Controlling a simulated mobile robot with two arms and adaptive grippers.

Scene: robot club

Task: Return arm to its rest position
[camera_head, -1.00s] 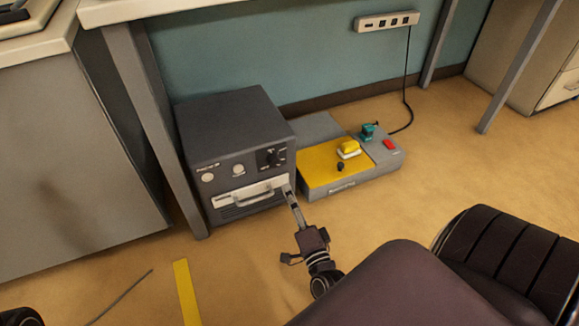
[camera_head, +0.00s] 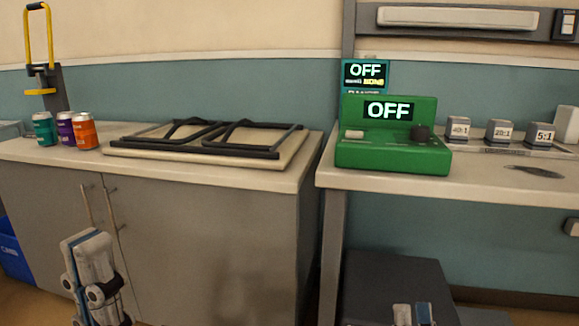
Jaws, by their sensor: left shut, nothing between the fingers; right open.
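My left gripper (camera_head: 88,240) is at the lower left, in front of the grey cabinet. Its pale fingers point up and are shut with nothing between them. My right gripper (camera_head: 412,311) shows only its pale and blue tips at the bottom edge, in front of the dark box (camera_head: 395,272). It is open, and the rest of it is below the picture. No thing is seen in either gripper.
A grey cabinet (camera_head: 215,235) carries cans (camera_head: 65,131) and a panel with black frames (camera_head: 205,138). The table (camera_head: 480,185) at right carries a green device (camera_head: 393,150) reading OFF and several labelled blocks (camera_head: 499,131). A blue bin (camera_head: 12,255) is at the left edge.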

